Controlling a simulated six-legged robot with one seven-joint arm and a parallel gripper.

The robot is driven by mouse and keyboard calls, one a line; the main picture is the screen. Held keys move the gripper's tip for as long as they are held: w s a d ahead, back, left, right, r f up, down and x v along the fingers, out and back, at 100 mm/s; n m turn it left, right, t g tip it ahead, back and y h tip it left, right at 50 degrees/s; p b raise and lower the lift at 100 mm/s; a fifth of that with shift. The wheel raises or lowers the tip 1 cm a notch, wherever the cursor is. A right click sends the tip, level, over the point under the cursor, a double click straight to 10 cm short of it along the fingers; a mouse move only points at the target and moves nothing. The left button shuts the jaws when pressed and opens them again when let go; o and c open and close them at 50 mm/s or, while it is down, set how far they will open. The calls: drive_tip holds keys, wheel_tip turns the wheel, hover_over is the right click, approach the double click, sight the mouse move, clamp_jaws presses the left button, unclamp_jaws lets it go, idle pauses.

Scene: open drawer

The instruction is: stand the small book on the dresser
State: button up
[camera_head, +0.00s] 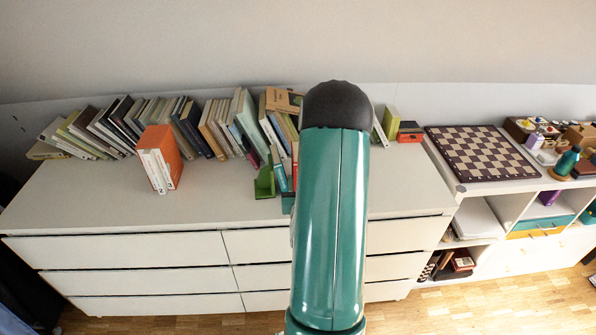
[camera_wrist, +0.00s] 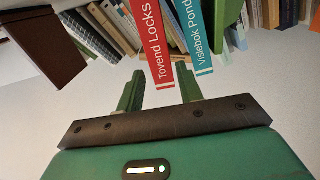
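The task's small book is not clearly marked out. A red book (camera_wrist: 157,45) titled "Tovend Locks" and a teal book (camera_wrist: 195,38) titled "Vislebok Pond" show their spines side by side in the wrist view. My gripper (camera_wrist: 159,75) is open, its two green fingers apart. The red spine's near end appears in line with the gap; I cannot tell whether the fingers reach around it. In the head view, the teal book (camera_head: 280,176) stands on the dresser (camera_head: 218,198) beside my arm, which mostly hides my gripper and the red book.
Orange-and-white volumes (camera_head: 160,160) stand apart on the left of the dresser. A row of leaning books (camera_head: 140,118) lines the back. A green bookend-like piece (camera_head: 265,183) is left of my arm. A chessboard (camera_head: 478,152) lies on the right-hand shelf unit. The dresser's front left is clear.

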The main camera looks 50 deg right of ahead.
drive_tip(key=w+a+r+n+g+y, duration=0.1)
drive_tip(key=w+a+r+n+y, duration=0.2)
drive_tip(key=w+a+r+y, duration=0.55)
drive_tip(key=w+a+r+n+y, duration=0.1)
drive_tip(key=a+r+n, duration=0.3)
drive_tip(key=a, duration=1)
drive_tip(key=s+a+r+n+g+y, duration=0.1)
drive_tip(key=s+a+r, duration=0.3)
drive_tip(key=s+a, duration=0.4)
drive_tip(key=s+a+r+n+g+y, duration=0.1)
drive_tip(key=s+a+r+g+y, duration=0.2)
drive_tip(key=s+a, duration=0.6)
drive_tip(key=shift+s+a+r+n+g, duration=0.15)
drive_tip(key=shift+a+r+n+g, duration=0.35)
drive_tip(key=shift+a+r, duration=0.5)
